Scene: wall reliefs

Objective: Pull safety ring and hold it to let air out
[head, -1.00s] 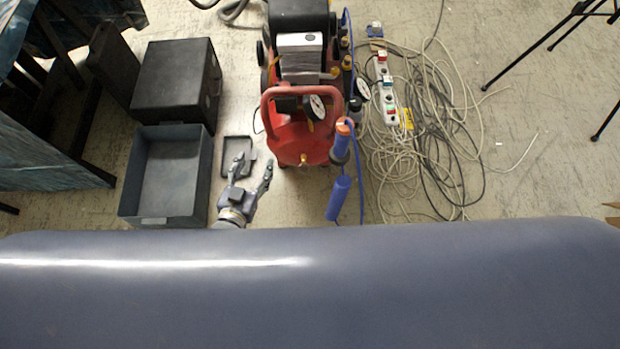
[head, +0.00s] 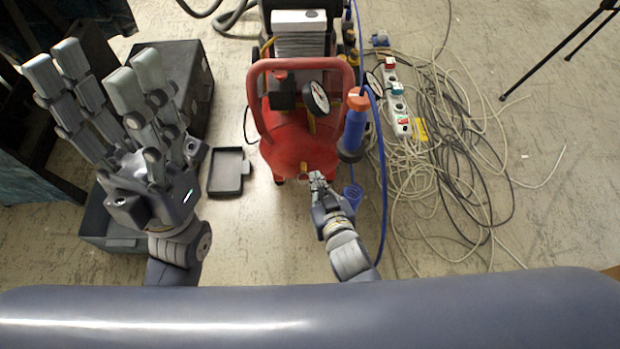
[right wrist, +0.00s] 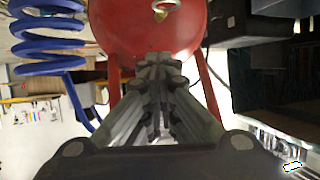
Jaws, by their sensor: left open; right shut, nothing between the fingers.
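The safety ring (right wrist: 166,6) is a small brass ring at the top of the right wrist view, against the red tank of the air compressor (head: 298,150). My right gripper (head: 318,178) is shut and empty at the tank's front lower edge. In the right wrist view its closed fingertips (right wrist: 158,62) lie below the ring in the picture, apart from it. In the head view the ring is too small to make out clearly beside these fingertips. My left gripper (head: 95,75) is open and empty, raised at the left, close to the camera.
A blue coiled hose (right wrist: 48,42) hangs beside the compressor. Tangled cables (head: 440,150) and a power strip (head: 397,110) lie to its right. A black case (head: 195,70), a grey bin (head: 115,235) and a small tray (head: 227,170) stand at the left. Floor between tray and compressor is clear.

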